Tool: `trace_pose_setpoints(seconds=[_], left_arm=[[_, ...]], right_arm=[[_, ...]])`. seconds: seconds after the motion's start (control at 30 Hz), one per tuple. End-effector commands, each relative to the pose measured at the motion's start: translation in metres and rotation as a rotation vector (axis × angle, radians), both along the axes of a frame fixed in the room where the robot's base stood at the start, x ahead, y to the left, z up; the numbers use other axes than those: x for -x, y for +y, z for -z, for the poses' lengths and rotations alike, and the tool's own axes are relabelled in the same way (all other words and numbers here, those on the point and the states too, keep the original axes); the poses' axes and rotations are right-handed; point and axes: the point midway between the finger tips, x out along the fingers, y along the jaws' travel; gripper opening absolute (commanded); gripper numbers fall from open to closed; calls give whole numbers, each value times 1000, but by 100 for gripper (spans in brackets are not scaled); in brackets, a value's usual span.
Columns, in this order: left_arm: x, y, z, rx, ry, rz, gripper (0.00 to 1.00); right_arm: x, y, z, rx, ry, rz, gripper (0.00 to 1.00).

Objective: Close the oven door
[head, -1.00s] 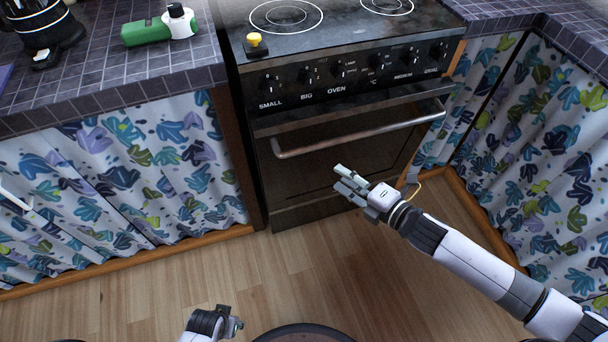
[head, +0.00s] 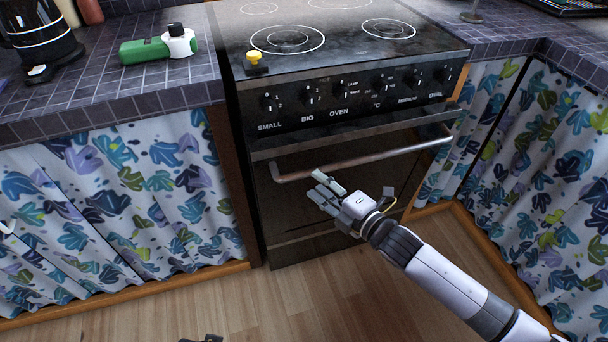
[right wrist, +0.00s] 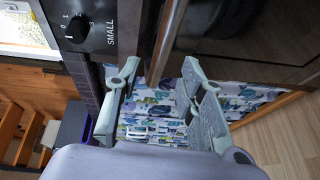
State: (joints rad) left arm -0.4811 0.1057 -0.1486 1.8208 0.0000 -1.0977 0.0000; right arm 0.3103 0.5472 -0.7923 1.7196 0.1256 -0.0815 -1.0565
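The black oven (head: 355,100) stands ahead with its door (head: 300,218) low on its front. The door looks slightly ajar at the top, though the dark surfaces make the gap hard to judge. Its metal handle bar (head: 375,157) runs across the upper part. My right gripper (head: 325,190) is open and empty, just below the handle's left half in the head view; contact is not clear. In the right wrist view its fingers (right wrist: 160,100) are spread, with the handle (right wrist: 167,42) beyond them. Only a dark scrap of my left gripper (head: 207,338) shows at the bottom edge.
Leaf-patterned curtains (head: 120,200) hang left of the oven, with more (head: 535,190) on the right. A tiled counter (head: 110,90) holds a green bottle (head: 145,51) and a dark kettle (head: 40,35). The wooden floor (head: 310,300) in front is clear.

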Motion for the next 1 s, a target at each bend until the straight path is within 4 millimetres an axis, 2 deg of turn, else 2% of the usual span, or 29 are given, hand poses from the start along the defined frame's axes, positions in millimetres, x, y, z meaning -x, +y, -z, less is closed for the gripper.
trace_pose_setpoints(seconds=[0.1,0.3,0.73,1.0], left_arm=[[-3,0,-11,1,-8,-1,40],[-6,0,-27,1,-16,-3,40],[-7,0,-33,1,-18,-3,40],[-7,-1,-34,1,-19,-3,40]], right_arm=[[-20,17,3,-1,-2,0,36],[-40,34,6,-1,1,0,36],[-47,40,6,1,1,0,36],[-47,40,6,1,1,0,18]])
